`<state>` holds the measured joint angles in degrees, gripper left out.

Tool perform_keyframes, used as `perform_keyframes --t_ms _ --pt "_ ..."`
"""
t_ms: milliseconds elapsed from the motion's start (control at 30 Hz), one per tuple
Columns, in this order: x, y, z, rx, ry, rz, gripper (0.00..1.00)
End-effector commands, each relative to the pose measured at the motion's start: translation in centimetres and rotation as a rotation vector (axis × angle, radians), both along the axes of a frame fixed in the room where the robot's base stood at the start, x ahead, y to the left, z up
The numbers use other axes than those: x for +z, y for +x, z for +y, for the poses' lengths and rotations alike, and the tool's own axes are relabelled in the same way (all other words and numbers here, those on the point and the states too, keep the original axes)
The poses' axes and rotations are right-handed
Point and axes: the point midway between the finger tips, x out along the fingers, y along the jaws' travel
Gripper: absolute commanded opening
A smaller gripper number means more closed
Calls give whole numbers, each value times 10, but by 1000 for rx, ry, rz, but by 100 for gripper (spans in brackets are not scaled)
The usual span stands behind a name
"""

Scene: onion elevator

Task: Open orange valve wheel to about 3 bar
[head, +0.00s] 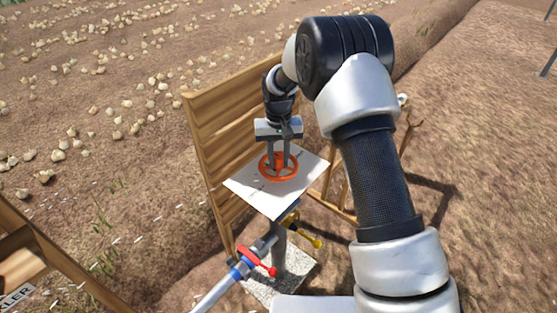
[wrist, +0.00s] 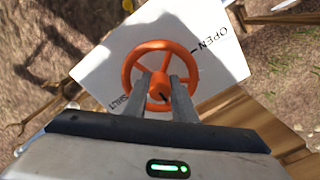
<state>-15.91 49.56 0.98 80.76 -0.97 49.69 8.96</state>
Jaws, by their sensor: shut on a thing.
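The orange valve wheel (head: 293,173) lies flat on a white plate (head: 246,186) on top of a post. It also shows in the wrist view (wrist: 161,44), with a round hub, spokes and a dark mark on the hub. The white plate (wrist: 118,42) bears the words OPEN at the upper right and SHUT at the lower left. My gripper (head: 279,163) points down at the wheel from above. In the wrist view its two fingers (wrist: 160,88) sit either side of the hub, inside the rim, and are shut on the hub. No pressure gauge can be read.
Below the plate is a pipe with a red-handled valve (head: 257,262) and a yellow-handled valve (head: 304,232). A wooden slatted panel (head: 213,130) stands close behind and left. Wooden boards (head: 40,260) are at the lower left. Onions lie on the soil; open ground is at right.

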Motion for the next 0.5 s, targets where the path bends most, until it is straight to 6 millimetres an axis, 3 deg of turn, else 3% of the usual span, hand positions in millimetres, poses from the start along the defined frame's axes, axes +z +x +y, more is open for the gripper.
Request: perform_keyframes --t_ms 267,300,400,500 --pt "1 0 0 0 1 0 2" --pt "1 0 0 0 0 0 29" --pt "1 0 0 0 0 0 43" --pt "1 0 0 -1 0 0 43"
